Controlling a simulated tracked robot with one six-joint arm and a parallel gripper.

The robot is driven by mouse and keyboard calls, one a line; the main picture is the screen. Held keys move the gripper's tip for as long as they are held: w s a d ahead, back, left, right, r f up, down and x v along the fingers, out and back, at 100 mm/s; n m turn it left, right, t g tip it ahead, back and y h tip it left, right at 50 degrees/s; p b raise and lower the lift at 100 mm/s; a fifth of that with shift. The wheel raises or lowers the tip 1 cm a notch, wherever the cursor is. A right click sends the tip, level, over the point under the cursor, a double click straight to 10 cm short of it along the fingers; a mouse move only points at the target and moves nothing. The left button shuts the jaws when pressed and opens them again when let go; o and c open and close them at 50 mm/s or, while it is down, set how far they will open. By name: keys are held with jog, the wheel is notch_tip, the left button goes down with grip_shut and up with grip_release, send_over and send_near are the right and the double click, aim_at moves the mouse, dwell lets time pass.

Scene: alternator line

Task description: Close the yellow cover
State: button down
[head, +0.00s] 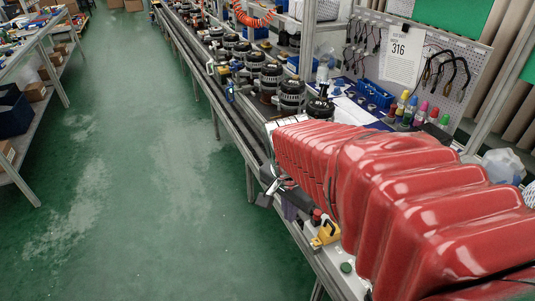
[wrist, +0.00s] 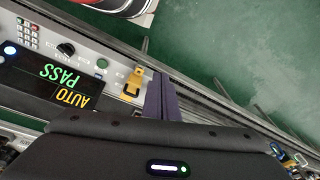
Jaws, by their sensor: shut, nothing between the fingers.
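The yellow cover (head: 325,233) is on the control panel at the front edge of the line, below the red arm sleeve in the head view. My gripper (wrist: 160,80) has purple fingers, shut together and empty, beside the cover with a small gap in the picture. In the head view my gripper (head: 289,207) is partly hidden, up and left of the cover.
The panel holds a green button (wrist: 102,63), a black knob (wrist: 66,48), a keypad (wrist: 28,30) and a display (wrist: 55,84) reading "AUTO PASS". Several alternators (head: 291,94) stand along the line. The green floor (head: 140,150) left of the line is clear.

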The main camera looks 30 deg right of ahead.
jog(key=s+a+r+n+t+y, duration=0.1)
jog(key=a+r+n+t, duration=0.3)
jog(key=a+n, duration=1)
notch_tip(320, 180, up, 4)
jog(key=shift+s+a+f+n+t+y, duration=0.15)
jog(key=shift+s+n+t+y, duration=0.15)
jog(key=shift+s+n, duration=0.25)
jog(key=shift+s, duration=0.15)
